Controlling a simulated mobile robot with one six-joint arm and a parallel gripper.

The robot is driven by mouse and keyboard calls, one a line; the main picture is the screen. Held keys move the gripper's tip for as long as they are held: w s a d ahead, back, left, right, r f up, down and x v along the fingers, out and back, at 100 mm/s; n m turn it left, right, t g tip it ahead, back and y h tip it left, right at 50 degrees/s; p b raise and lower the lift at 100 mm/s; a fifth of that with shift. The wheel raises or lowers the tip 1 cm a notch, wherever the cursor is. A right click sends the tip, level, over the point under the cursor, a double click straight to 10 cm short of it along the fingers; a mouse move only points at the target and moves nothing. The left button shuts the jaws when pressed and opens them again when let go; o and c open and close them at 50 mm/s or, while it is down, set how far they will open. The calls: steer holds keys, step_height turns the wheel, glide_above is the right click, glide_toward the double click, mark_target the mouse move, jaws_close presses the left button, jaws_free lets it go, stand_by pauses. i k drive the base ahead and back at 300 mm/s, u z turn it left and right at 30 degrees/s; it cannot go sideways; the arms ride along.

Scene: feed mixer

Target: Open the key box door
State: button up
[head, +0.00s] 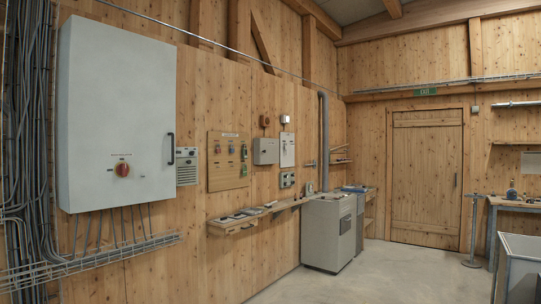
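I cannot tell for sure which thing is the key box. A small closed grey box (265,151) is mounted on the left wooden wall, with a small round orange-brown device above it. Just right of it hangs a narrower pale panel or box (287,150) with small marks on its front. A large grey cabinet (118,115) hangs nearer at the left; its door looks shut, with a red rotary knob (122,169) and a black bar handle (171,149) at its right edge. My gripper is not in view.
A wooden board (228,161) with hanging coloured items is left of the small grey box. Below runs a narrow wooden shelf (232,228) with flat items. A grey floor unit (328,232) stands at its right end. The concrete floor (390,275) is open toward the wooden door (426,175).

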mark_target(269, 148)
steer(key=u, duration=0.3)
steer(key=i, duration=4.6)
steer(key=z, duration=0.15)
